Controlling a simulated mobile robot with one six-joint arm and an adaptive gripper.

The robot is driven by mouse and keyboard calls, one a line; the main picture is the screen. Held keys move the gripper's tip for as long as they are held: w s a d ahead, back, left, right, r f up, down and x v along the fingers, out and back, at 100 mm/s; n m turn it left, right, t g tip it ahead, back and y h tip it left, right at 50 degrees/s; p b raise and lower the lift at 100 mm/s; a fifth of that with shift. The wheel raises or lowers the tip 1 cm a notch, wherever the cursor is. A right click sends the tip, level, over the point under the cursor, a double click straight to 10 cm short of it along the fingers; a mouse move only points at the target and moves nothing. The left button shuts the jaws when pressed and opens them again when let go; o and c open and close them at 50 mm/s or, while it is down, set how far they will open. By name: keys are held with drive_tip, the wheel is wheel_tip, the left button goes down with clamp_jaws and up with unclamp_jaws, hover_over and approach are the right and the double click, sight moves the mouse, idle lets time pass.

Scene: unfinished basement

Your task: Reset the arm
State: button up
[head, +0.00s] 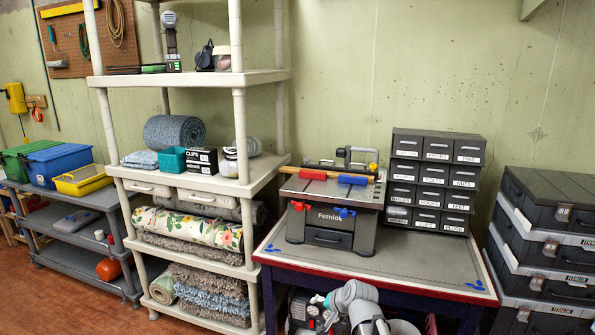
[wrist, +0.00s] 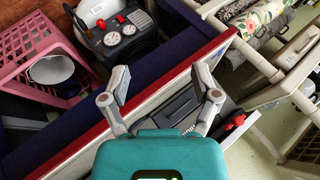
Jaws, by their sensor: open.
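My gripper (wrist: 160,88) shows in the wrist view with its two grey fingers spread wide apart. Nothing is held between them. Beyond the fingers lies the red and white edge of the workbench (wrist: 130,112). In the head view, a grey part of my arm shows at the bottom centre, low in front of the workbench (head: 420,262). My fingers cannot be made out in that view.
A cream shelf (head: 262,172) is to the left, black cases (head: 548,205) to the right. Below the bench are a gauged machine (wrist: 120,35) and a pink crate (wrist: 30,55).

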drive_tip(key=s+d+f+n+g+h, duration=0.2)
drive_tip(key=s+d+n+g, duration=0.1)
drive_tip(key=s+d, duration=0.3)
drive_tip(key=s+d+f+n+g+h, duration=0.2)
drive_tip(key=s+d+f+g+h, duration=0.1)
drive_tip(key=s, duration=0.4)
wheel_tip(320, 180, up, 15)
drive_tip(key=s+p, duration=0.1)
drive_tip(key=p, duration=1.3)
drive_tip(key=shift+d+f+g, duration=0.15)
drive_tip(key=shift+d+g, duration=0.1)
drive_tip(key=shift+g, duration=0.15)
idle(0.4)
